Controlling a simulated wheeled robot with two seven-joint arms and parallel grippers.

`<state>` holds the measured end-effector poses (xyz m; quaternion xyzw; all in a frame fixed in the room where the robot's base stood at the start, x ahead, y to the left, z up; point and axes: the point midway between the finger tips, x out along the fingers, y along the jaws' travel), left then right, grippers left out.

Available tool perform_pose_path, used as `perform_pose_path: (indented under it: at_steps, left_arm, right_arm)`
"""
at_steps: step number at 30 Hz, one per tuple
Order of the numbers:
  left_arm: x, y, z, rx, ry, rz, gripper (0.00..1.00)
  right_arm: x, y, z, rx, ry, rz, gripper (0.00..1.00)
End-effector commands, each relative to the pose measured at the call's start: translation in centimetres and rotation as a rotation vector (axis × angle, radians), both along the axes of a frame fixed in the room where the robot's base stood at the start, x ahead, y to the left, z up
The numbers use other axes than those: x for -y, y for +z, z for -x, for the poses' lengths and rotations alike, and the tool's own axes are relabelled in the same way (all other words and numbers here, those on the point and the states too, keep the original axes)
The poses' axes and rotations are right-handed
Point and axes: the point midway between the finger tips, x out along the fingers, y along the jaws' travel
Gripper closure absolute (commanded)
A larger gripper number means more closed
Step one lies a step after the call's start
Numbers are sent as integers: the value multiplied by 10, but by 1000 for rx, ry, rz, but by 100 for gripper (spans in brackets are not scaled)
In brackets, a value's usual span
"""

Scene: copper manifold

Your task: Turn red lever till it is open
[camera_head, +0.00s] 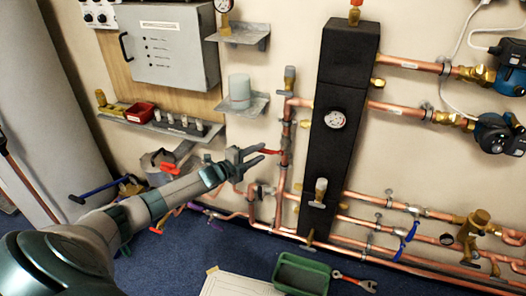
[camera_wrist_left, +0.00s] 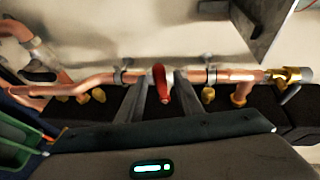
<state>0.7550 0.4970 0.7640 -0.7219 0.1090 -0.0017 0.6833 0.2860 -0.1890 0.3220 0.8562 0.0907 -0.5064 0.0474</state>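The red lever (camera_head: 273,152) sits on a vertical copper pipe (camera_head: 284,168) left of the tall black block. My left gripper (camera_head: 262,153) reaches in from the left, with its fingertips at the lever. In the left wrist view the red lever (camera_wrist_left: 161,83) shows between the two spread fingers of the left gripper (camera_wrist_left: 158,88). A gap shows on each side of the lever, so the fingers look open and not closed on it. The lever points from the pipe toward the gripper. My right gripper is not in view.
The black block (camera_head: 340,110) with a gauge stands just right of the lever. A small shelf (camera_head: 246,104) with a white cup is above left. Several copper pipes run along the wall. A green crate (camera_head: 302,274) and a red wrench (camera_head: 355,283) lie on the floor.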

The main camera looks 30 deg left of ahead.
Motion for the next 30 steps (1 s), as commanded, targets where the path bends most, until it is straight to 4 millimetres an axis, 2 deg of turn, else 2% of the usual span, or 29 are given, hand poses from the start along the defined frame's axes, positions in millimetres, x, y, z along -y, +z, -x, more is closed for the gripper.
perform_pose_path:
  at_steps: [3, 9, 21, 25, 30]
  left_arm:
    - [2, -1, -13, 2, 0, 1, 67]
    - [4, -4, -25, 0, 0, 1, 67]
    - [4, -4, -28, 0, 0, 1, 67]
    - [4, -4, -27, 0, 0, 1, 98]
    - [4, -4, -27, 0, 0, 1, 100]
  right_arm:
    - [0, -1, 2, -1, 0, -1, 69]
    - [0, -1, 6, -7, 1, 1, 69]
    - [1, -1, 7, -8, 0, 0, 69]
    - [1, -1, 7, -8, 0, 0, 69]
    - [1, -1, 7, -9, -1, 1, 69]
